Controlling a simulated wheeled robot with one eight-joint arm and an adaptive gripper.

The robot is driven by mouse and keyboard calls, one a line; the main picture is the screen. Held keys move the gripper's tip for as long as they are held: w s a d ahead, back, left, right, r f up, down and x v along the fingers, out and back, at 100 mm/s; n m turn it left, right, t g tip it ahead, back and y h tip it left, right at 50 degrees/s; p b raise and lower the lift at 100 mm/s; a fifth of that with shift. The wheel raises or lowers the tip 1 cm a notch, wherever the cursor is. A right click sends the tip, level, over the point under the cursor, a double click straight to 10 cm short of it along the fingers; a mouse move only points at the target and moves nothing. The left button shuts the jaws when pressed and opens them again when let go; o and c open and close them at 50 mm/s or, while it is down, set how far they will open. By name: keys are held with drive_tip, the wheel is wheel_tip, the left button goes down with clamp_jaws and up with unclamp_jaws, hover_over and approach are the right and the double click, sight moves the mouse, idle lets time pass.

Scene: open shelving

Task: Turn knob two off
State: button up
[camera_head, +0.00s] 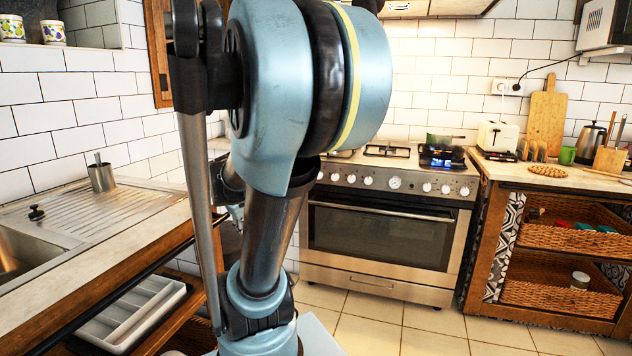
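The steel stove (385,285) stands against the back wall, with a row of several white knobs (394,183) along its front panel. No numbers can be read on the knobs, and they are too small to tell their turn. My arm fills the left middle of the view, well in front of the stove. My gripper cannot be made out and appears hidden behind the arm.
A wooden counter (600,178) with a toaster (496,137) and a kettle (590,142) stands right of the stove, above wicker baskets (570,243). A sink counter (110,220) with a steel cup (101,174) is at left. The tiled floor (400,325) before the stove is clear.

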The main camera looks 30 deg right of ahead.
drive_tip(key=w+d+r+n+t+h, duration=0.15)
drive_tip(key=w+d+n+h, duration=0.25)
drive_tip(key=w+d, duration=0.65)
drive_tip(key=w+d+r+n+t+h, duration=0.1)
drive_tip(key=w+d+r+n+h, duration=0.25)
drive_tip(key=w+d, duration=0.7)
drive_tip(key=w+d+f+n+t+h, duration=0.1)
drive_tip(key=w+d+f+n+t, duration=0.1)
drive_tip(key=w+d+f+n, duration=0.4)
drive_tip(key=w+d+f+n+t+h, duration=0.2)
drive_tip(key=w+d+f+n, duration=0.3)
drive_tip(key=d, duration=0.3)
drive_tip(key=x, duration=1.7)
drive_tip(key=shift+r+n, duration=0.2)
drive_tip(key=shift+n, duration=0.25)
drive_tip(key=shift+d, duration=0.15)
drive_tip(key=shift+c, duration=0.3)
